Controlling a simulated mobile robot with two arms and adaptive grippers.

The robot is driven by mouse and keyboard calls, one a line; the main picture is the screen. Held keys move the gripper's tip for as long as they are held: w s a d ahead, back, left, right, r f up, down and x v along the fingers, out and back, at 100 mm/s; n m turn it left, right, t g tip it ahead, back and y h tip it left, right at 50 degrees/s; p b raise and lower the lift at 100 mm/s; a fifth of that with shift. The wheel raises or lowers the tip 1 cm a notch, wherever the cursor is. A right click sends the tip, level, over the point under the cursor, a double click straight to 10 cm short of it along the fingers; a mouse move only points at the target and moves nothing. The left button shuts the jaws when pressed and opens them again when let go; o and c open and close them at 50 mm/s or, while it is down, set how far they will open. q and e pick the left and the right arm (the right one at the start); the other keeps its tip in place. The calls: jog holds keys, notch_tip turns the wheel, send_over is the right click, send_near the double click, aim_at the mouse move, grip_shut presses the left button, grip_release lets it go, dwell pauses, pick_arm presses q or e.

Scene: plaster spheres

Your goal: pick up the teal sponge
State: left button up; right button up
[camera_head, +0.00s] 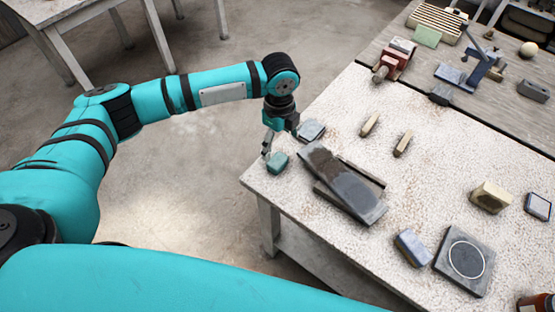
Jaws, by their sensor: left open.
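The teal sponge (277,162) is a small block lying near the left corner of the speckled table (411,212). My left gripper (272,148) hangs down from the end of my teal left arm, just above and behind the sponge. Its jaws are open, and one finger shows at the sponge's far left side. Whether a finger touches the sponge cannot be told. My right gripper is not in view.
A grey-blue block (311,130) lies close behind the gripper. Dark slanted slabs (342,183) lie right of the sponge. Two small wooden pieces (370,124) lie farther back. The table's left edge is very near the sponge.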

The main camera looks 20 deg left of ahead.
aim_at(278, 160)
pick_arm(q)
notch_tip(278, 160, down, 4)
jog(key=shift+f+p, duration=0.1)
jog(key=shift+p, duration=0.25)
jog(key=shift+f, duration=0.25)
jog(key=shift+a+f+p, duration=0.15)
jog(key=shift+f+p, duration=0.8)
jog(key=shift+f, duration=1.4)
jog(key=c, duration=0.9)
